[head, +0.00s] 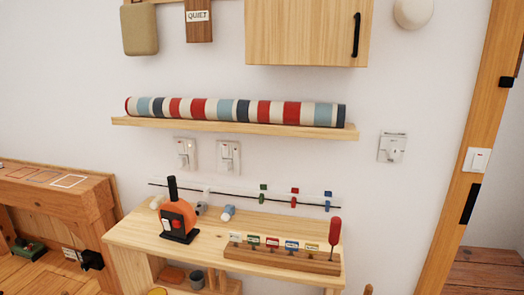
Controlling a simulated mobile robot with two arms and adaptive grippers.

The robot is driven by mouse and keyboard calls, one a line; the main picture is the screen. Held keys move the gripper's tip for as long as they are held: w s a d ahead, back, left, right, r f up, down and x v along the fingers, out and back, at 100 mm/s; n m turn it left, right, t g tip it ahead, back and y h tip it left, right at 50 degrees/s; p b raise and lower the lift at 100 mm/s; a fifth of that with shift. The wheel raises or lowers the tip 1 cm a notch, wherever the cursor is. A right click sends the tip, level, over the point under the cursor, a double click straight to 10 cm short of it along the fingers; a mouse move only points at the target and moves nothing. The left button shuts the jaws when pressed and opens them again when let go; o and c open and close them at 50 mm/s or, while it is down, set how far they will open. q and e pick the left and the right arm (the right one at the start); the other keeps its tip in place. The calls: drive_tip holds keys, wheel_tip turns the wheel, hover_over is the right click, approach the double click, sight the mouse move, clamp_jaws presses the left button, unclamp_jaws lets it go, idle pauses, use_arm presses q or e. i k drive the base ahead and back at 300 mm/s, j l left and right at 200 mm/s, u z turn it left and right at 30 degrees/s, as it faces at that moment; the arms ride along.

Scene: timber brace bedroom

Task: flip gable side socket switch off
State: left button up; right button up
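Two white socket plates sit side by side on the wall below the striped roll's shelf. The left plate (185,153) shows a small orange spot near its top. The right plate (229,157) shows small reddish marks near its top. Another pale plate with a label strip (392,147) is on the wall further right. I cannot read its label or tell which plate is the gable side one. Switch positions are too small to tell. Neither of my grippers is in view.
A wooden shelf (180,124) holds a striped roll (235,111). Below stands a small wooden table (150,240) with an orange-and-black object (178,215) and a block of labelled tags (285,257). A white switch (478,160) is on the door post at right. The wall between plates is clear.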

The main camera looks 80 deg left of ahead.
sight(181, 144)
drive_tip(key=u, duration=3.3)
